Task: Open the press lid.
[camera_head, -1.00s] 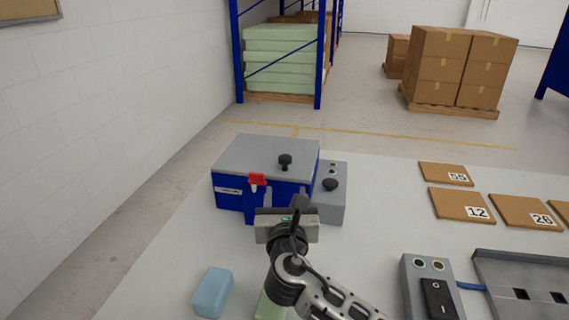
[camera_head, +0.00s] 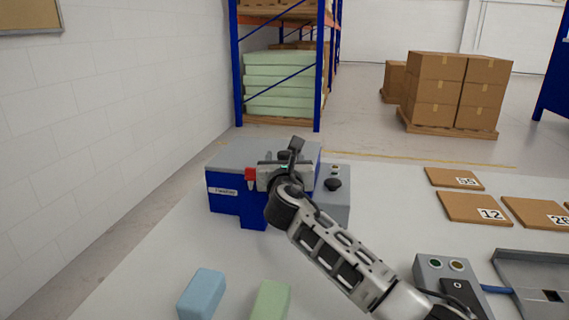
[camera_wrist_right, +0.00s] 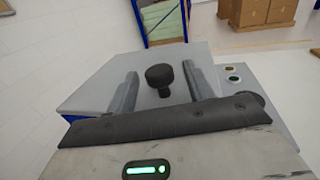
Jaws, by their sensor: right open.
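The press (camera_head: 228,200) is a blue box with a grey lid (camera_head: 232,152) that lies flat and closed on top. A red latch (camera_head: 251,174) sits on its front face. My right gripper (camera_head: 282,158) is over the front part of the lid, its arm coming in from the lower right. In the right wrist view the black lid knob (camera_wrist_right: 160,76) stands between the two open fingers (camera_wrist_right: 163,92), with space on both sides. The knob is hidden behind the gripper in the head view. My left gripper is not in view.
A grey control box with a black knob (camera_head: 333,184) stands at the press's right side. A blue foam block (camera_head: 202,293) and a green one (camera_head: 270,300) lie in front. Numbered boards (camera_head: 473,207), a switch box (camera_head: 447,282) and a grey tray (camera_head: 535,270) are at right.

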